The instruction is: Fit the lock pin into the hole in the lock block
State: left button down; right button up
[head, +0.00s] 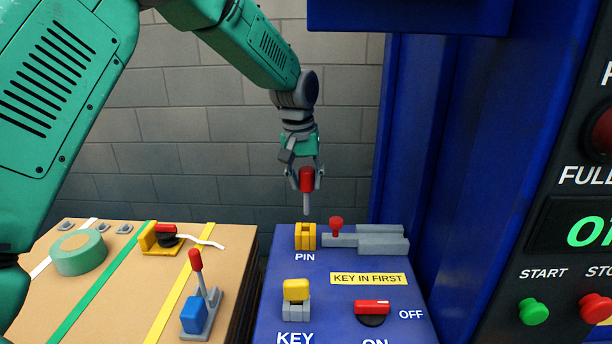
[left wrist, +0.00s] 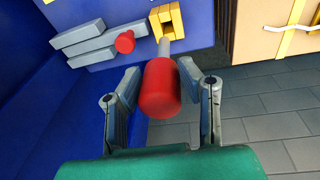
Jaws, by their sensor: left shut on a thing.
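The lock pin (head: 306,180) has a red handle and a grey shaft pointing down. My left gripper (head: 305,174) is shut on its red handle and holds it upright above the yellow lock block (head: 305,237), which stands by the PIN label on the blue panel. The shaft tip is above the block, apart from it. In the left wrist view the red handle (left wrist: 160,92) sits between the fingers (left wrist: 160,88), and the shaft points toward the yellow block (left wrist: 167,20) with its dark hole. My right gripper is not in view.
A grey bolt with a red knob (head: 336,224) lies right of the block. The blue panel also holds a yellow key piece (head: 296,290) and a red switch (head: 372,307). A cardboard box (head: 120,290) with tape stands left. A blue machine wall (head: 420,150) rises at right.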

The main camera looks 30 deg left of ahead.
aim_at(304, 192)
pick_arm(q)
notch_tip(304, 192, down, 3)
jog(key=shift+w+a+r+b, duration=0.1)
jog(key=shift+b, duration=0.3)
jog(key=shift+a+f, duration=0.25)
jog(key=shift+f, duration=0.15)
jog(key=shift+d, duration=0.25)
jog(key=shift+r, duration=0.1)
jog(key=shift+a+p, duration=0.2)
jog(key=shift+p, duration=0.2)
jog(key=shift+d+p, duration=0.15)
jog(key=shift+p, duration=0.35)
dwell(0.7)
notch_tip(304, 192, down, 6)
jog(key=b, duration=0.1)
dwell(2.3)
